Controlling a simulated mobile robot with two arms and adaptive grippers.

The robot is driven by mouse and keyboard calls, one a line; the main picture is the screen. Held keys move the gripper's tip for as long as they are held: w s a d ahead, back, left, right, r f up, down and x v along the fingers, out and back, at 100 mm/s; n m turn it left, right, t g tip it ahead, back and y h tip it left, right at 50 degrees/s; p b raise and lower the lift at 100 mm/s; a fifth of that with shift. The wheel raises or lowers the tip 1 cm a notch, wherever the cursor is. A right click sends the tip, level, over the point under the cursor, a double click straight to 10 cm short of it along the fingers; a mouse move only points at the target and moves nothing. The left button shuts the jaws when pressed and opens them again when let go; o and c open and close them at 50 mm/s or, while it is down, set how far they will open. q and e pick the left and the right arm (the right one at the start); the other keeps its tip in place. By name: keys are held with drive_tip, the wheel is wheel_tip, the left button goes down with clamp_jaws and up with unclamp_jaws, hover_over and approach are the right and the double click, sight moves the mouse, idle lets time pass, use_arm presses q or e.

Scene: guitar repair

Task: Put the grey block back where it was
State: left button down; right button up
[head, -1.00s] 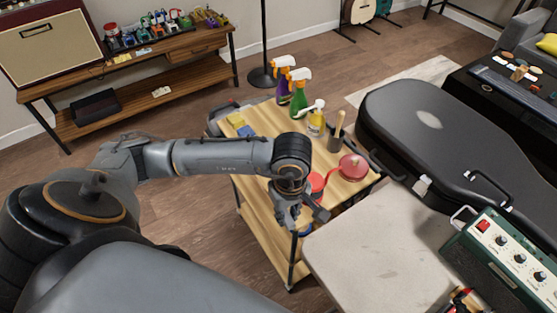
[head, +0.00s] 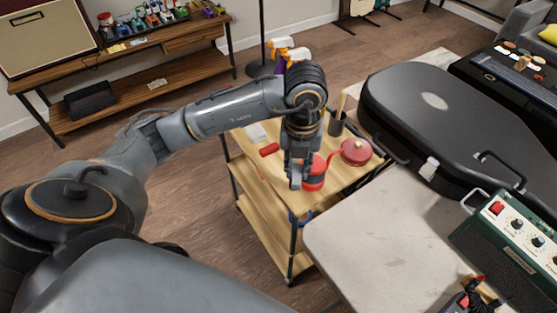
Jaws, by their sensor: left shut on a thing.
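My left gripper (head: 297,178) hangs over the front part of the wooden cart, pointing down, beside a red round tin (head: 315,174). It is shut on a small grey block (head: 296,181), of which only a little shows between the fingers; its shape is hard to make out. The cart's wooden top (head: 262,172) lies below. I cannot tell whether the block touches the top.
A red-lidded pot (head: 355,152), a dark cup with a brush (head: 336,122), a red piece (head: 269,149) and a pale flat piece (head: 256,133) are on the cart. A black guitar case (head: 430,125) and pale table (head: 375,235) stand to the right.

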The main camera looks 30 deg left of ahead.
use_arm(q)
drive_tip(key=n, duration=0.4)
drive_tip(key=shift+w+a+r+b, duration=0.1)
drive_tip(key=shift+w+r+b, duration=0.05)
drive_tip(key=shift+w+b, duration=0.25)
drive_tip(key=n, duration=0.3)
drive_tip(key=shift+w+a+r, duration=0.1)
drive_tip(key=shift+w+r, duration=0.05)
drive_tip(key=shift+r, duration=0.1)
drive_tip(key=w+a+f+b, duration=0.1)
drive_tip(key=w+a+f, duration=0.35)
drive_tip(key=a, duration=0.25)
hover_over(278, 162)
drive_tip(key=shift+n, duration=0.4)
drive_tip(key=f, duration=0.4)
drive_tip(key=shift+s+d+f, duration=0.1)
drive_tip(key=shift+s+d, duration=0.2)
drive_tip(key=shift+w+a+f, duration=0.2)
drive_tip(key=shift+a+f, duration=0.1)
drive_tip(key=shift+f, duration=0.15)
drive_tip(key=shift+a+f, duration=0.1)
drive_tip(key=shift+f, duration=0.25)
wheel_tip(278, 162, down, 2)
drive_tip(key=shift+f+p, duration=0.15)
drive_tip(key=shift+p, duration=0.35)
drive_tip(key=shift+f, duration=0.15)
drive_tip(key=shift+f, duration=0.1)
